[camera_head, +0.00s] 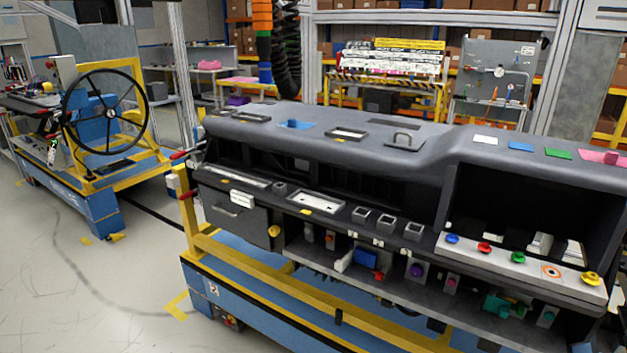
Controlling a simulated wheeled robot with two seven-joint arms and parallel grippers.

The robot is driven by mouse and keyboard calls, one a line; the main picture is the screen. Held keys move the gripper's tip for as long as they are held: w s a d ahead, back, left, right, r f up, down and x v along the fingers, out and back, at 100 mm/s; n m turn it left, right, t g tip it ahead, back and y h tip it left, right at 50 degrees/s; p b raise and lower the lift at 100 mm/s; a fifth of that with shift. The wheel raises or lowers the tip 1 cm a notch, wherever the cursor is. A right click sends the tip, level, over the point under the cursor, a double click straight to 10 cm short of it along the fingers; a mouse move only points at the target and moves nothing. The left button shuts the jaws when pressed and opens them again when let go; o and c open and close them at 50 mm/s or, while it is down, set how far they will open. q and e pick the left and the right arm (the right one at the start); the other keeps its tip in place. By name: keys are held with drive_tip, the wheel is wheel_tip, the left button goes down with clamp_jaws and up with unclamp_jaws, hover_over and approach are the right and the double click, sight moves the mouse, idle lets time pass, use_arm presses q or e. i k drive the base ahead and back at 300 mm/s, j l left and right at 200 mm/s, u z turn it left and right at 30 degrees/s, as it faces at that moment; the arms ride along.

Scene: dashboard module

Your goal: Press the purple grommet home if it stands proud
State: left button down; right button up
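A dark grey dashboard module (395,150) stands on a blue and yellow cart at the centre and right. A round purple piece (416,271), which looks like the purple grommet, sits in a small grey block under the dashboard's front ledge. It is too small here to tell whether it stands proud or sits flush. Neither of my grippers is in view.
A pale strip on the right holds several coloured knobs (484,247). A blue block (366,258) and a teal part (496,304) lie along the low shelf. A yellow rail (300,288) runs in front. A steering-wheel cart (105,111) stands left; the floor between is clear.

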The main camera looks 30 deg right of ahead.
sight(417, 268)
drive_tip(key=z, duration=1.3)
